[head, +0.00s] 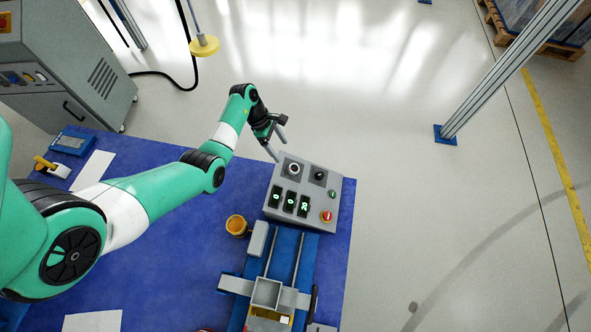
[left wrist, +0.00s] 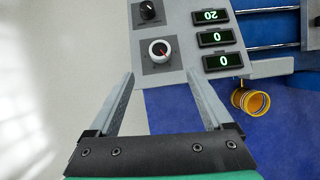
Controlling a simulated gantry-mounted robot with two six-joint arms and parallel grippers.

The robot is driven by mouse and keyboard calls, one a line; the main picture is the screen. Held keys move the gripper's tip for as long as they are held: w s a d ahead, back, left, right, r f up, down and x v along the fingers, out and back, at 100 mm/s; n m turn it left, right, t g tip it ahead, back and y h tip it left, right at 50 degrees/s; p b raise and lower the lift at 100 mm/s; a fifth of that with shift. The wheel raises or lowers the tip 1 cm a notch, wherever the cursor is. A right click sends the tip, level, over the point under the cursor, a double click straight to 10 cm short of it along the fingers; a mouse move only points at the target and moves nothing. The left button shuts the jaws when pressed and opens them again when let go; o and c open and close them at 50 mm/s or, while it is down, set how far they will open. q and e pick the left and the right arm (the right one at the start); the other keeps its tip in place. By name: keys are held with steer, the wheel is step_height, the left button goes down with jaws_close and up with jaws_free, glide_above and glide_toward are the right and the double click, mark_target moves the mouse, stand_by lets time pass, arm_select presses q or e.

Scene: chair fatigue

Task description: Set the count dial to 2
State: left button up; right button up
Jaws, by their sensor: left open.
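A grey control box (head: 312,184) stands at the table's far right edge. On its top are a white-ringed dial (head: 293,169) and a black knob (head: 319,175); I cannot read which is the count dial. The white-ringed dial (left wrist: 160,50) has a red pointer mark in the left wrist view, and the black knob (left wrist: 150,10) is beyond it. Three green displays show 0 (left wrist: 222,61), 0 (left wrist: 217,38) and what looks like 20 (left wrist: 210,16). My left gripper (head: 279,147) is open and empty beside the box; its fingertips (left wrist: 160,74) point toward the white-ringed dial, apart from it. My right gripper is out of view.
The box also has a green button (head: 332,194) and a red button (head: 327,216). A yellow cup (head: 237,225) stands left of a blue-railed fixture (head: 280,256) on the blue table (head: 180,265).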

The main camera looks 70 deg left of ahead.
mark_target(294, 168)
arm_select(q)
steer(key=b+x, duration=0.7)
steer(key=x, duration=0.4)
steer(key=shift+w+d+f, duration=0.1)
steer(key=shift+w+f, duration=0.05)
steer(key=shift+f, duration=0.05)
jaws_close()
